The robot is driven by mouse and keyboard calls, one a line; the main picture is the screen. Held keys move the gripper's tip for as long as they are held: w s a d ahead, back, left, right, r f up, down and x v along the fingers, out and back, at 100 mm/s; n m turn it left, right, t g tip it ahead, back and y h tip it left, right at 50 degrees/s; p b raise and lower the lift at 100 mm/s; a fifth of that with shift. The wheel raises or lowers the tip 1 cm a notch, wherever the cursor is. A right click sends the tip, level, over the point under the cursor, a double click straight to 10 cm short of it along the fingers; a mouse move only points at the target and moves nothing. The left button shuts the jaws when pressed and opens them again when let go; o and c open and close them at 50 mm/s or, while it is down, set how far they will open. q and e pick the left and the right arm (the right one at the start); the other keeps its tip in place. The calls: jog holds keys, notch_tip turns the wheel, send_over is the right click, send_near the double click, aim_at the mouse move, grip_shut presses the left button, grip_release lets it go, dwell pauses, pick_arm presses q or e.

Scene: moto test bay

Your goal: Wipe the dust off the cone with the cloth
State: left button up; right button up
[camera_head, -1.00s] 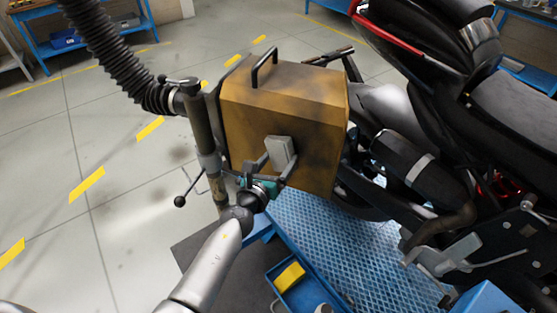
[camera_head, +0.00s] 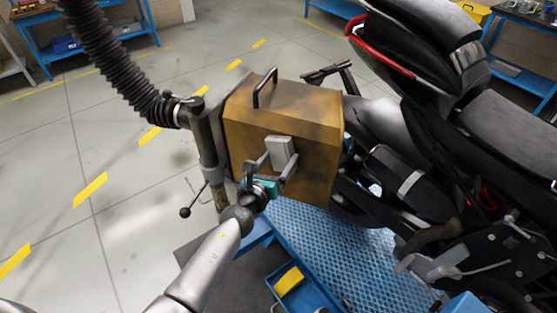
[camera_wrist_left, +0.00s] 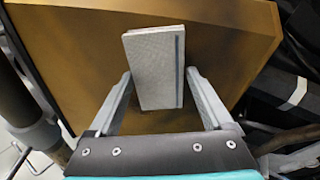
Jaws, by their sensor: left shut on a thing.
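The cone (camera_head: 245,140) is a boxy ochre-yellow hood with a black handle on top, carried on a post at its left. Dark, smudgy patches show on its top and front faces. The cloth (camera_head: 281,150) is a pale grey folded pad, held upright against or just in front of the cone's front face; I cannot tell if it touches. My left gripper (camera_head: 279,160) is shut on the cloth. In the left wrist view the cloth (camera_wrist_left: 155,70) stands between the fingers (camera_wrist_left: 160,78), with the cone (camera_wrist_left: 75,35) filling the background. My right gripper is not in view.
A ribbed black hose (camera_head: 105,60) joins the post (camera_head: 204,145) left of the cone. A dark motorcycle (camera_head: 440,110) stands close on the right above a blue textured platform (camera_head: 330,240). A blue tray (camera_head: 305,298) with a yellow item lies below. The floor at left is open.

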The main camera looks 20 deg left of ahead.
pick_arm(q)
notch_tip(320, 180, down, 11)
jog(key=b, duration=1)
jog(key=shift+r, duration=0.15)
jog(key=s, duration=0.6)
jog(key=shift+a, duration=0.3)
dwell(0.4)
jog(key=s, duration=0.3)
jog(key=shift+a+b, duration=0.15)
jog(key=shift+b, duration=0.2)
